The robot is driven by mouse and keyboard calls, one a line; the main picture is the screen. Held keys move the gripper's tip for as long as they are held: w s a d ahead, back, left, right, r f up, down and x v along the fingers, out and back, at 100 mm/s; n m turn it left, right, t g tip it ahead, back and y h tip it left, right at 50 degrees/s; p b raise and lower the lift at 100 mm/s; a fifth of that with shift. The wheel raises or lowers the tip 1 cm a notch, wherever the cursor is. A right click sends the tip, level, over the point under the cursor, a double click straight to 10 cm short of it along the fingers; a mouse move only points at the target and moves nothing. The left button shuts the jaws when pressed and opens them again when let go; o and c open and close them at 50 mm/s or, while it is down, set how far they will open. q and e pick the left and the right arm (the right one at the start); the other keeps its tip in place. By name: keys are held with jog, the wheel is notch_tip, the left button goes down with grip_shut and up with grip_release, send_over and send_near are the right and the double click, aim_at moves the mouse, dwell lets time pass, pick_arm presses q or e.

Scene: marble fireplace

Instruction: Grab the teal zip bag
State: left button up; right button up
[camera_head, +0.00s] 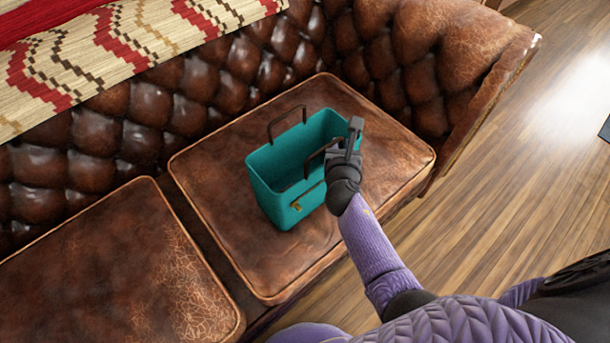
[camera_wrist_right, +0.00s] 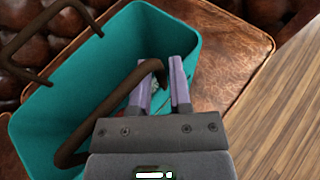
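The teal zip bag (camera_head: 278,172) stands upright and open-topped on the right seat cushion, with two brown handles. Its back handle (camera_head: 287,120) stands up; the front handle (camera_head: 318,160) is partly hidden by my right gripper (camera_head: 350,145). In the right wrist view, the bag (camera_wrist_right: 60,108) fills the left and middle. My right gripper (camera_wrist_right: 163,85) has its two purple fingers apart over the bag's right end. The near handle (camera_wrist_right: 105,108) runs up to the fingers, and its bent end shows at the gap between them; contact cannot be told. My left gripper is not in view.
The brown leather sofa has a tufted back (camera_head: 160,105) and a right armrest (camera_head: 440,60). The right cushion (camera_head: 225,225) is bare around the bag. A patterned red and cream blanket (camera_head: 90,55) lies over the sofa back. Wooden floor (camera_head: 535,130) is clear at the right.

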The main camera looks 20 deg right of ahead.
grip_shut()
dwell(0.8)
dwell(0.4)
